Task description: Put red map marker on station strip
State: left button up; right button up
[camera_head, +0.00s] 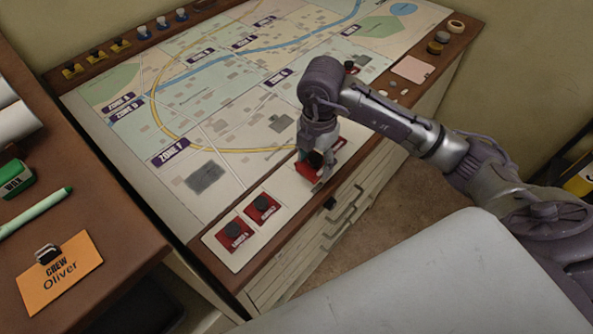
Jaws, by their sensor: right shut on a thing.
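My right gripper (322,166) comes in from the right and points down at the front edge of the map desk. It is shut on a red map marker (306,169) with a dark knob, at the right part of the pale station strip (284,194). The fingers partly cover the marker, and I cannot tell whether its base rests on the strip. Two other red markers, a near one (233,234) and a farther one (262,206), sit on the strip's left part. Another dark-knobbed marker (350,67) stands on the map behind my arm. My left gripper is out of view.
The zone map (220,135) covers the desk. Yellow and blue-white markers line its back left edge. A pink note (412,69) and a tape roll (456,27) lie at the right. A brown side desk holds an orange name card (60,275) and a green pen (35,212).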

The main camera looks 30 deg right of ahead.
aim_at(293, 183)
jog(key=a, duration=0.1)
jog(key=w+a+f, duration=0.2)
jog(key=a, duration=0.1)
jog(key=shift+w+f+p, duration=0.15)
jog(key=shift+f+p, duration=0.05)
jog(key=shift+p, duration=0.2)
jog(key=shift+w+a+f, duration=0.15)
notch_tip(293, 183, down, 3)
jog(key=shift+f+p, duration=0.15)
jog(key=shift+p, duration=0.4)
jog(key=shift+f, duration=0.3)
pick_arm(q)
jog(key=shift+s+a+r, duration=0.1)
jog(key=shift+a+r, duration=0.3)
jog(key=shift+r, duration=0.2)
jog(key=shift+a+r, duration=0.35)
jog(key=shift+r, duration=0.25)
pick_arm(e)
jog(key=shift+f, duration=0.15)
jog(key=shift+f, duration=0.1)
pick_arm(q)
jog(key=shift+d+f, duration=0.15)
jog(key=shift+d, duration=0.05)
pick_arm(e)
jog(key=o, duration=1.2)
